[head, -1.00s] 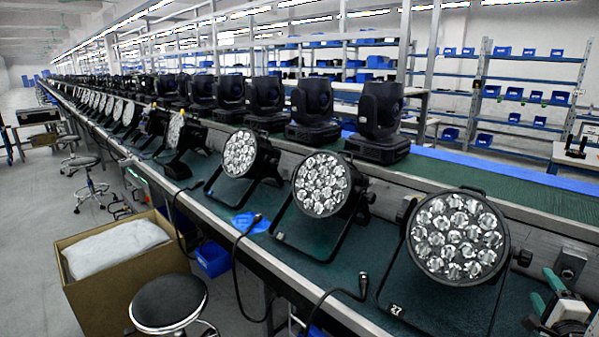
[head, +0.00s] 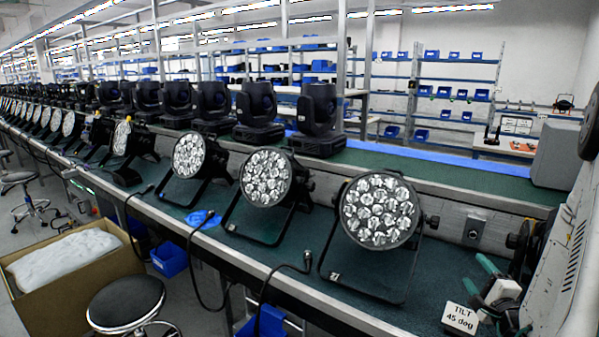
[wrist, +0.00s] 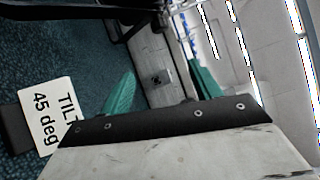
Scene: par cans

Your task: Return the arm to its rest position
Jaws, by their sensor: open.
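My gripper (head: 488,290) shows at the lower right of the head view, with green fingers and a pale body. In the wrist view its two green fingers (wrist: 160,88) stand wide apart with nothing between them. The nearest par can (head: 380,210), a black round lamp with several clear lenses, stands on the green bench to the left of my gripper. A white card reading "TILT 45 deg" (head: 461,317) stands on the bench just below and left of my gripper; it also shows in the wrist view (wrist: 48,115).
More par cans (head: 266,178) line the bench (head: 300,262) to the left. Black moving heads (head: 319,110) stand on the rear level. A light-grey case (head: 557,154) and a pale panel (head: 568,262) bound the right. A stool (head: 126,301) and cardboard box (head: 85,302) stand in front.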

